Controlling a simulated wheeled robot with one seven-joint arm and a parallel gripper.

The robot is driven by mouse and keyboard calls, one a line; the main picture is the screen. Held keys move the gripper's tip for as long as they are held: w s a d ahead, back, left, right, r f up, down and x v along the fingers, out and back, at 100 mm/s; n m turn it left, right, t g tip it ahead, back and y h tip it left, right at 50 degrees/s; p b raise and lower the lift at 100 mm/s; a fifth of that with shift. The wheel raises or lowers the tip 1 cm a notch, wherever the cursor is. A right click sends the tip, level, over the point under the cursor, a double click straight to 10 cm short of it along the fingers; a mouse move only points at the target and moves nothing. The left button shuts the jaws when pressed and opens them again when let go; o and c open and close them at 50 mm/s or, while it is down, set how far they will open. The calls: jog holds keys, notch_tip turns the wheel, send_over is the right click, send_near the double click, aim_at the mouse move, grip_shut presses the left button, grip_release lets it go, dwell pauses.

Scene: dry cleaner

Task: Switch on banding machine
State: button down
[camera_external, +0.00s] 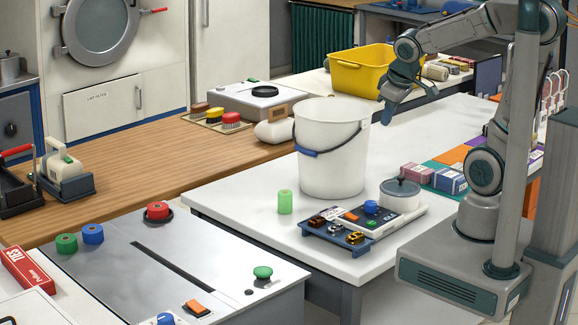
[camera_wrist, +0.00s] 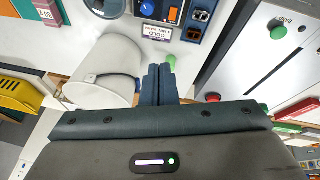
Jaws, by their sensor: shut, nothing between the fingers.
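A metal-topped machine (camera_external: 130,270) with a long dark slot, seemingly the banding machine, stands at the lower left. It bears a green mushroom button (camera_external: 263,272), a red mushroom button (camera_external: 158,211), and an orange rocker switch (camera_external: 196,308) at its front edge. In the wrist view, its green button (camera_wrist: 277,28) shows at the upper right. I cannot tell the rocker's position. My gripper (camera_external: 388,108) is shut and empty, in the air near the yellow tub, far from the machine. Its closed fingers (camera_wrist: 159,68) also show in the wrist view.
A tall white bucket (camera_external: 318,165) stands on the white table between my gripper and the machine. Near it are a green cylinder (camera_external: 285,202), a small panel (camera_external: 384,226) with an orange switch and blue knob, and a lidded pot (camera_external: 400,199). A yellow tub (camera_external: 357,74) stands behind.

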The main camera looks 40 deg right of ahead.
aim_at(196, 307)
jog(key=w+a+f+n+y, duration=0.1)
jog(key=w+a+f+n, duration=0.2)
jog(key=w+a, duration=0.25)
jog(key=w+a+f+n+t+y, duration=0.1)
jog(key=w+a+f+n, duration=0.25)
jog(key=a, duration=0.35)
jog(key=w+a+f+n+y, duration=0.1)
jog(key=w+a+f+n, duration=0.2)
jog(key=w+a, duration=0.3)
jog(key=s+a+f+n+g+y, duration=0.1)
jog(key=s+a+f+n+y, duration=0.1)
jog(key=a, duration=0.6)
jog(key=s+a+f+n+g+y, duration=0.1)
jog(key=s+a+f+n+y, duration=0.1)
jog(key=a+f, duration=0.3)
jog(key=s+a+f+n+g+y, duration=0.1)
jog(key=s+a+f+n+y, duration=0.1)
jog(key=a, duration=1)
jog(key=shift+a+f+n+g+y, duration=0.35)
jog(key=shift+f+y, duration=0.25)
jog(key=shift+f, duration=0.25)
jog(key=shift+a, duration=0.1)
